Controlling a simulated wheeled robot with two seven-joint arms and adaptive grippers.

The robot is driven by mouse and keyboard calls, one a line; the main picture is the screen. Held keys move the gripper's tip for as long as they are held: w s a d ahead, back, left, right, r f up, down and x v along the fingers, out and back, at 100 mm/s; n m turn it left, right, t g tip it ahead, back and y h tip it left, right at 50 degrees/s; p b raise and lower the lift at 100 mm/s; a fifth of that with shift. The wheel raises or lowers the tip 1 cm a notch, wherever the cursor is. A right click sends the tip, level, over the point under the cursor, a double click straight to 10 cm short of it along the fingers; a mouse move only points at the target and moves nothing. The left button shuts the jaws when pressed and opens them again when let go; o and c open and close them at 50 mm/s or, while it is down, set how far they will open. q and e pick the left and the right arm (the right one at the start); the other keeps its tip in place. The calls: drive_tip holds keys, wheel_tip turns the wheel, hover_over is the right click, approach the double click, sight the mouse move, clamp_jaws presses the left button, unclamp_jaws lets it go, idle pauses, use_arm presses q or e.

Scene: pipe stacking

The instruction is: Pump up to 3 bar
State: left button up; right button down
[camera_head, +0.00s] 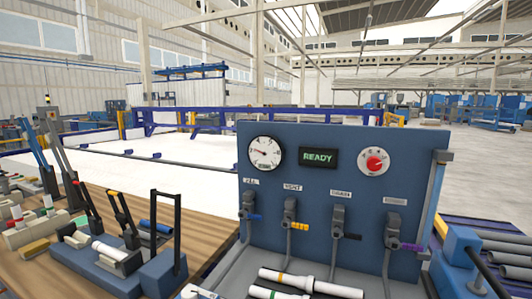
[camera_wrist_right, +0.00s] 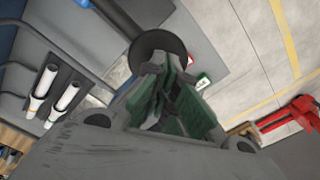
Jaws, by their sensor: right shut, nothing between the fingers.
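In the head view a blue panel (camera_head: 330,180) carries a round white gauge (camera_head: 265,153); its scale is too small to read. Beside it a display (camera_head: 318,158) shows READY in green, and right of that is a dial with a red knob (camera_head: 374,162). Below are valves with a blue handle (camera_head: 256,217), an orange handle (camera_head: 301,226), a black handle (camera_head: 353,236) and a purple handle (camera_head: 410,247). My right gripper (camera_wrist_right: 160,118), with green inner pads, shows in its wrist view, shut and empty. A dark round disc (camera_wrist_right: 158,52) appears just beyond its fingers; contact cannot be told. My left gripper is not in view.
White pipes (camera_head: 310,282) lie in front of the panel. A wooden bench (camera_head: 40,272) with clamps and lever tools is at left. Grey pipes (camera_head: 500,244) lie at right. The right wrist view shows two white pipe ends (camera_wrist_right: 66,97) and a red object (camera_wrist_right: 290,117) on the floor.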

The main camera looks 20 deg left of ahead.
drive_tip(key=shift+w+f+b, duration=0.15)
drive_tip(key=shift+f+b, duration=3.55)
drive_tip(key=shift+f, duration=0.9)
idle(0.5)
drive_tip(key=shift+r, duration=0.1)
drive_tip(key=shift+s+r+p, duration=0.2)
drive_tip(key=shift+r+p, duration=1.05)
drive_tip(key=shift+r, duration=1)
drive_tip(key=shift+s+r+p, duration=0.15)
drive_tip(key=shift+r+p, duration=1.1)
drive_tip(key=shift+r, duration=0.95)
drive_tip(key=shift+r, duration=0.1)
drive_tip(key=shift+r+p, duration=1.8)
drive_tip(key=shift+r, duration=1.15)
